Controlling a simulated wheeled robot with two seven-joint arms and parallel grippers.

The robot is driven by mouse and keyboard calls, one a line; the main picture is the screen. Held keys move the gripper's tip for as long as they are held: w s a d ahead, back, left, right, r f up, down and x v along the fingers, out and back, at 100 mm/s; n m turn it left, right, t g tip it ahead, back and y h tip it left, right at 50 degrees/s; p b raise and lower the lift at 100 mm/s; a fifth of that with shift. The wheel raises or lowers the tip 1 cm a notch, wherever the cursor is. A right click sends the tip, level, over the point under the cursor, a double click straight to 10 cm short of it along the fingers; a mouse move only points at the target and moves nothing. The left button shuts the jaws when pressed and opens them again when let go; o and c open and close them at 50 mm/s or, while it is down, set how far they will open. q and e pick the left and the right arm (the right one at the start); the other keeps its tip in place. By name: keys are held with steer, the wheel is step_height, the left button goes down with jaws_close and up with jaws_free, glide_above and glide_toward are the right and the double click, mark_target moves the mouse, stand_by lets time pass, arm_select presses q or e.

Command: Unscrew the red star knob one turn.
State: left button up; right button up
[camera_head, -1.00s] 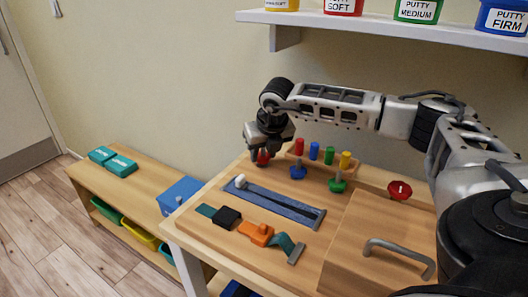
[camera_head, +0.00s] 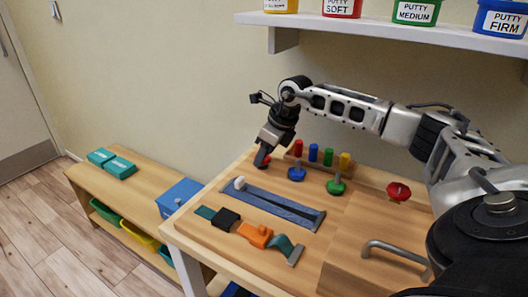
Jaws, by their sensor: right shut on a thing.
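The red star knob (camera_head: 267,160) is at the back left of the wooden board, mostly hidden by my right gripper (camera_head: 262,161). My right gripper points down and is shut on the knob; only a little red shows by the fingertips. The blue star knob (camera_head: 297,173) and the green star knob (camera_head: 336,186) stand to its right in the same row. My left gripper is not in view.
A shelf (camera_head: 390,38) with putty tubs hangs above.

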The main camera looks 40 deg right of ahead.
steer(key=shift+n, duration=0.7)
steer(key=shift+n+g+y, duration=0.3)
steer(key=shift+n+y, duration=0.1)
steer(key=shift+n, duration=0.4)
steer(key=o, duration=1)
steer(key=shift+f, duration=0.1)
steer(key=v, duration=0.7)
steer(key=shift+d+r+p, duration=0.2)
steer(key=shift+r+p, duration=0.05)
steer(key=shift+p, duration=0.05)
